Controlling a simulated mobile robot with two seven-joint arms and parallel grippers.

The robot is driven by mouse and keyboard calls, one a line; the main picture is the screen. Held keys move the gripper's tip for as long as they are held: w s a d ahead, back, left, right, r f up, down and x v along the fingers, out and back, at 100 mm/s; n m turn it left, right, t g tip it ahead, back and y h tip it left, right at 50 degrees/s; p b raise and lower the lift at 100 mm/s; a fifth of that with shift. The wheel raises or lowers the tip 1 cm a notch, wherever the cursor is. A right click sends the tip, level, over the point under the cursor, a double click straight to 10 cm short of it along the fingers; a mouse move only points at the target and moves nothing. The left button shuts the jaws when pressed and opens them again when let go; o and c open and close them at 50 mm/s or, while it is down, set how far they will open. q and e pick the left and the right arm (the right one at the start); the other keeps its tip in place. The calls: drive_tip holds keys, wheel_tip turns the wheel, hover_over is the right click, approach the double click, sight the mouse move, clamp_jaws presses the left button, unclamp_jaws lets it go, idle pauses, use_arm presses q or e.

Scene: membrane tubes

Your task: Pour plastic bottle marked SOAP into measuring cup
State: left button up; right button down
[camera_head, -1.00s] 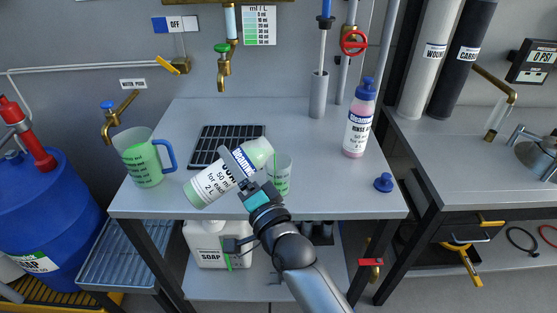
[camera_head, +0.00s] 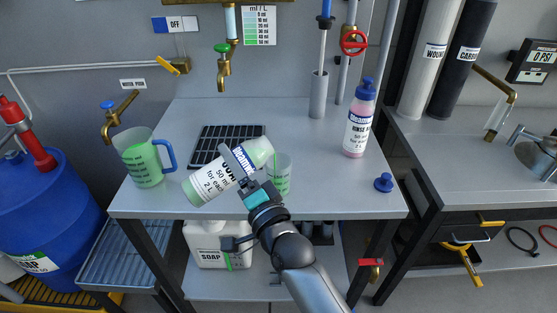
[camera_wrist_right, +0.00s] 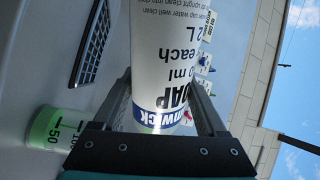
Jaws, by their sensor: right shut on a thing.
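My right gripper (camera_head: 247,172) is shut on the white plastic SOAP bottle (camera_head: 215,182), around its labelled body. The bottle is held tilted above the bench, its green-tinted base at lower left and its neck end at upper right, close to the measuring cup's rim. The label also shows between the fingers in the right wrist view (camera_wrist_right: 165,75). The small clear measuring cup (camera_head: 281,178) stands on the bench just right of the bottle and looks green inside. It also shows in the right wrist view (camera_wrist_right: 52,128). The exact mouth position is unclear. My left gripper is not in view.
A green-looking jug with a blue handle (camera_head: 143,165) stands at the bench's left. A dark drain grate (camera_head: 228,133) lies behind the bottle. A pink rinse-aid bottle (camera_head: 358,132) and a blue cap (camera_head: 383,182) are at the right. A brass tap (camera_head: 224,75) hangs above.

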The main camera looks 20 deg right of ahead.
drive_tip(key=shift+d+r, duration=0.1)
drive_tip(key=shift+r, duration=0.1)
idle(0.6)
drive_tip(key=shift+f, duration=0.1)
drive_tip(key=shift+f+n, duration=0.6)
drive_tip(key=shift+n, duration=0.1)
drive_tip(key=shift+w+d+f+n+y+p, duration=0.1)
drive_tip(key=shift+f+n+y+p, duration=0.1)
drive_tip(key=shift+n, duration=0.35)
drive_tip(key=shift+d+f+n+y+p, duration=0.1)
drive_tip(key=shift+n+p, duration=0.05)
drive_tip(key=shift+n, duration=0.4)
drive_tip(key=shift+f, duration=0.1)
drive_tip(key=shift+n, duration=0.4)
drive_tip(key=shift+d+r+n+g+p, duration=0.3)
drive_tip(key=shift+r+n+p, duration=0.2)
drive_tip(key=shift+n+p, duration=0.55)
